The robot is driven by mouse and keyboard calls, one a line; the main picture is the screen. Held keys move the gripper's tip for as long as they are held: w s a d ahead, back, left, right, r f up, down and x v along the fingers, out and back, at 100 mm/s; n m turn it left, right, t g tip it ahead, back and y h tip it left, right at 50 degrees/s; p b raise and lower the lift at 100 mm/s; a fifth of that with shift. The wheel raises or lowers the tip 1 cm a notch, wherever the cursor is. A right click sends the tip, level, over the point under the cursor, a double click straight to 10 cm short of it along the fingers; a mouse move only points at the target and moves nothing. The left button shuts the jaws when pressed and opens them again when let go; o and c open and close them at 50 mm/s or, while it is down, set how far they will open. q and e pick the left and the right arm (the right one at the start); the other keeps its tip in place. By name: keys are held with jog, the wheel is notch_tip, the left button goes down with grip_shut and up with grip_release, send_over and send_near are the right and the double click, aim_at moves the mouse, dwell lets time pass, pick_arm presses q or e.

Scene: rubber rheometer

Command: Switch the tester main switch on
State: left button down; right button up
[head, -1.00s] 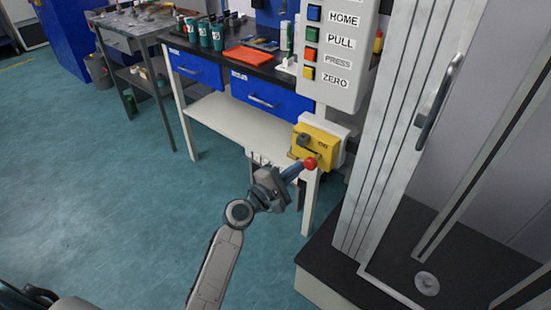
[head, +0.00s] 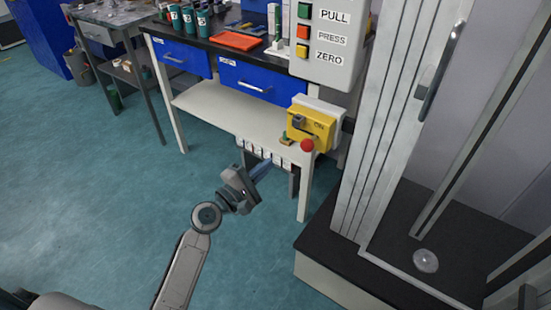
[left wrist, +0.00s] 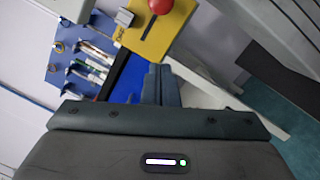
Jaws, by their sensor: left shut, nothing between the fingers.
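The tester's main switch is a yellow box (head: 322,137) with a grey backing, low beside the tall machine frame. It has a small grey block (head: 299,121), a dark "ON" label and a red ball knob (head: 307,146) at its lower edge. In the left wrist view the yellow face (left wrist: 150,42) is at the top, with the red knob (left wrist: 160,5) and grey block (left wrist: 124,17) on it. My left gripper (head: 265,169) is shut and empty, left of and below the box, apart from the knob. Its closed fingers (left wrist: 161,80) point towards the box. My right gripper is not in view.
A grey button panel (head: 329,65) hangs above the box. A bench with blue drawers (head: 262,83) stands behind and left. The machine's upright frame and dark base (head: 400,245) are on the right. The teal floor (head: 100,190) is open at left.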

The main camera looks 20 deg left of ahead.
pick_arm(q)
jog(key=v, duration=0.3)
jog(key=shift+s+a, duration=0.2)
jog(key=shift+a, duration=0.05)
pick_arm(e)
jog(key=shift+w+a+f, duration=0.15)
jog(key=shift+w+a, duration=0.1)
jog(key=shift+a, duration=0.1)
pick_arm(q)
jog(key=shift+f, duration=0.1)
